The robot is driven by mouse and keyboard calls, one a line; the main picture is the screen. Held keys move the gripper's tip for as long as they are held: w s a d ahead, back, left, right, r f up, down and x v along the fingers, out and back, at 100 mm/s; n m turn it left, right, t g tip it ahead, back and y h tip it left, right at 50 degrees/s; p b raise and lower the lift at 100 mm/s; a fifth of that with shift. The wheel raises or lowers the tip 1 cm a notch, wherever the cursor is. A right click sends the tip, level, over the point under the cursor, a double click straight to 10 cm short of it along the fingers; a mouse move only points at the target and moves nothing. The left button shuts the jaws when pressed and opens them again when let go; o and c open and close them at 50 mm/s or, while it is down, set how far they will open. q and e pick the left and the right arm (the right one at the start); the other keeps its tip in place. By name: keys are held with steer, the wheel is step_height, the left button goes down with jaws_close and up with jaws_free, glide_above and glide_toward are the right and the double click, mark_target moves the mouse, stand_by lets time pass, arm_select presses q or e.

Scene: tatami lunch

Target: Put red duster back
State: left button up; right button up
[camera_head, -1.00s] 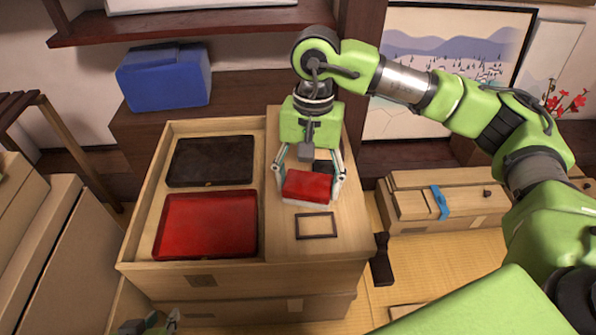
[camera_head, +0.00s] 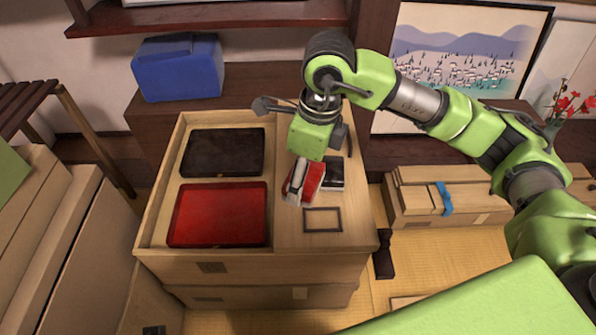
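The red duster (camera_head: 313,178), red with a pale underside, is over the right part of the wooden chest top. My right gripper (camera_head: 302,181) comes down on it from above and is shut on it; one finger covers part of its near side. The duster lies at a slant, and I cannot tell whether it touches the wood. A black duster-like block (camera_head: 334,174) is just right of it. A dark, empty rectangular outline (camera_head: 322,220) is in front of it. My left gripper is not in view.
A black tray (camera_head: 222,153) and a red tray (camera_head: 217,214) lie in the chest's left part (camera_head: 160,238). A blue box (camera_head: 178,68) stands behind on a dark cabinet. Cardboard boxes (camera_head: 440,190) are on the right.

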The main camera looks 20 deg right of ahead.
steer(key=w+d+f, duration=0.1)
steer(key=w+f, duration=0.2)
steer(key=w, duration=0.1)
steer(key=w+f+b, duration=0.1)
steer(key=w+f, duration=0.1)
steer(key=w, duration=0.2)
steer(key=w+d+f+b, duration=0.1)
steer(key=w+f, duration=0.2)
steer(key=w, duration=0.1)
steer(key=shift+d+f, duration=0.3)
steer(key=shift+f, duration=0.05)
steer(key=shift+w+d+f, duration=0.15)
steer(key=shift+w+f, duration=0.4)
steer(key=shift+f, duration=0.15)
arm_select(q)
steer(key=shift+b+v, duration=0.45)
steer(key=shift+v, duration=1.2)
arm_select(e)
steer(key=shift+f, duration=1.35)
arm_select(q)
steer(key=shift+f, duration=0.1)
arm_select(e)
steer(key=shift+f, duration=0.15)
steer(key=o, duration=1)
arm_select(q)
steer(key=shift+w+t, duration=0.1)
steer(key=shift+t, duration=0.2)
